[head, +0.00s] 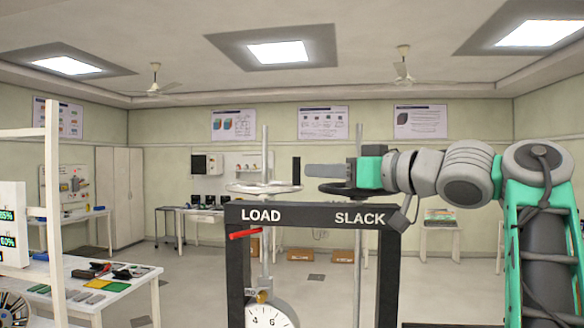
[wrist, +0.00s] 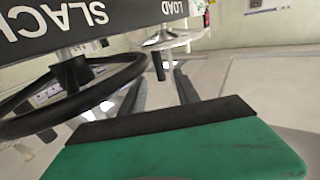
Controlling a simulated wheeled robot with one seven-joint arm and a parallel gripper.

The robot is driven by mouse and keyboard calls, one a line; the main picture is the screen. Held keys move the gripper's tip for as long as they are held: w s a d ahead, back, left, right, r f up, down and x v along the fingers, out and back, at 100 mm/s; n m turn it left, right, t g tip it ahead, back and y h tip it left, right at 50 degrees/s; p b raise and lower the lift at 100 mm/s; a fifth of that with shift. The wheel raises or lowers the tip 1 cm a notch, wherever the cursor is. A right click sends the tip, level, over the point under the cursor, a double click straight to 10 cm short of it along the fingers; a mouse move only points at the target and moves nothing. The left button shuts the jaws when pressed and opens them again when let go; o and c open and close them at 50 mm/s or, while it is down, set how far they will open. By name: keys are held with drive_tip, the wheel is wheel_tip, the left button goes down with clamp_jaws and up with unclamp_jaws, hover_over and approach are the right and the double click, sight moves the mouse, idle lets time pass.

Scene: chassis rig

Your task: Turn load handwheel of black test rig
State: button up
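The black test rig (head: 310,213) stands in front of me, marked LOAD on the left and SLACK on the right. The pale metal load handwheel (head: 262,188) sits above the LOAD mark, with a dark upright handle (head: 296,171) on its right rim. It also shows in the wrist view (wrist: 175,40). My gripper (head: 308,171) points left above the black slack handwheel (head: 345,189), its tip just right of the handle with a small gap seen. The slack handwheel also shows in the wrist view (wrist: 110,85).
A dial gauge (head: 268,318) and a red lever (head: 246,234) sit on the rig's left side. A white rack (head: 53,190) and a worktable with tools (head: 95,277) stand at the left. The floor behind is mostly clear.

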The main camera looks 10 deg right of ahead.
sight(297, 186)
drive_tip(key=x, duration=0.8)
drive_tip(key=shift+r+p, duration=0.1)
drive_tip(key=shift+p, duration=0.3)
drive_tip(key=shift+c, duration=0.5)
clamp_jaws()
idle(0.4)
